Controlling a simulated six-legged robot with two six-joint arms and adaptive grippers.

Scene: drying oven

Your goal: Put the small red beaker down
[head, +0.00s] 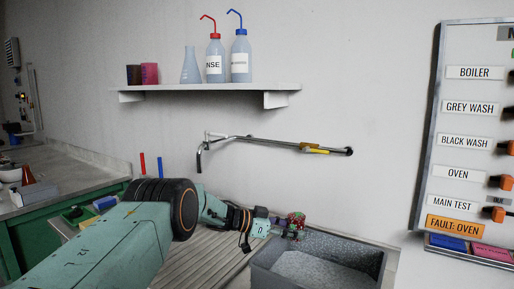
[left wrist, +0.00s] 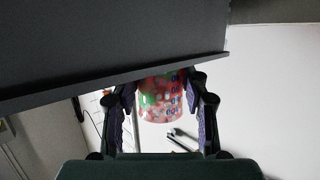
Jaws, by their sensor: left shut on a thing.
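The small red beaker (head: 296,217), with a mottled red and green look, is held at the back left corner of the grey sink. In the left wrist view the beaker (left wrist: 162,98) sits between the two fingers of my left gripper (left wrist: 164,88), which is shut on it. My left gripper also shows in the head view (head: 289,229). A dark grey wall fills the upper left of the wrist view, and its edge covers one end of the beaker. I cannot tell whether the beaker touches a surface. My right gripper is not in view.
The grey sink (head: 371,262) lies just right of the gripper, below a wall tap (head: 280,143). A ribbed draining surface (head: 192,262) lies left of it. A shelf (head: 170,95) with bottles is above. A label board (head: 478,130) stands at right.

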